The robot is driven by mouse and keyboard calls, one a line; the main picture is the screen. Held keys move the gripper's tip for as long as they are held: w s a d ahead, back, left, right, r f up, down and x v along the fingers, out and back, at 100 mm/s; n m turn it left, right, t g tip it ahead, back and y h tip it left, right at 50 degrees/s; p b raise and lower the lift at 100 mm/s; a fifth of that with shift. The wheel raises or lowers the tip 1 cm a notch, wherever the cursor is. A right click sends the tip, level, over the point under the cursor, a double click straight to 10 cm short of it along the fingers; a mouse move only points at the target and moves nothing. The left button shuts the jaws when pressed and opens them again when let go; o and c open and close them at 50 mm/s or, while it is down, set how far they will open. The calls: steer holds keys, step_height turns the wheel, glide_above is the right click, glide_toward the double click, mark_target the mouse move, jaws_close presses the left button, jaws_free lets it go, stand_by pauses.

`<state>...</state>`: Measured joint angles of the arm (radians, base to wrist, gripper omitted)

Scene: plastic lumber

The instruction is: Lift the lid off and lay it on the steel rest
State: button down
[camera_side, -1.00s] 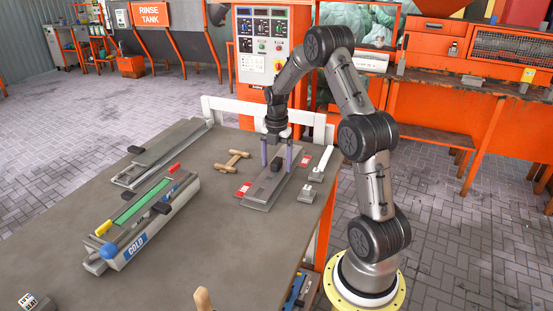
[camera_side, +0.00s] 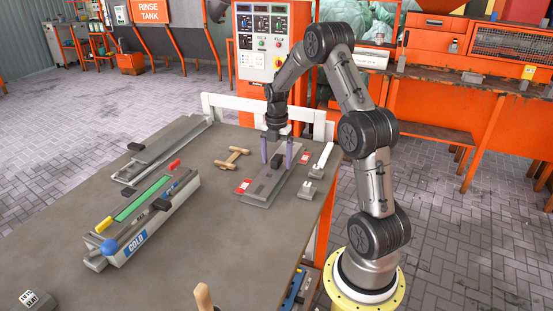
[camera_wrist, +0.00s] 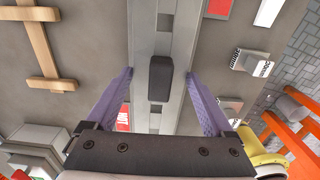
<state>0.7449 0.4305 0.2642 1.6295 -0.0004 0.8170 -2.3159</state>
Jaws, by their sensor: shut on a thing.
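A long grey steel lid with a black block-shaped knob (camera_side: 277,160) lies under my gripper at the table's right side. In the wrist view the knob (camera_wrist: 159,78) stands between my two purple fingers. My gripper (camera_side: 276,165) points down, its fingers along the two long sides of the lid (camera_wrist: 142,42), shut on it. A wider flat steel piece, seemingly the steel rest (camera_side: 254,200), shows beneath; I cannot tell whether lid and rest touch. A long box marked COLD (camera_side: 135,245) stands at left with a green strip (camera_side: 138,200) in its open top.
A wooden H-shaped piece (camera_side: 233,158) lies left of the gripper. A long steel piece (camera_side: 165,152) lies at the back left. Red cards (camera_side: 243,186) and small grey blocks (camera_side: 311,188) flank the rest. A white rail (camera_side: 240,106) edges the back.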

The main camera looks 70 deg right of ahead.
steer(key=shift+f, duration=0.5)
stand_by(1.0)
steer(key=shift+c, duration=0.2)
jaws_free()
steer(key=shift+o, duration=0.2)
steer(key=shift+r, duration=3.5)
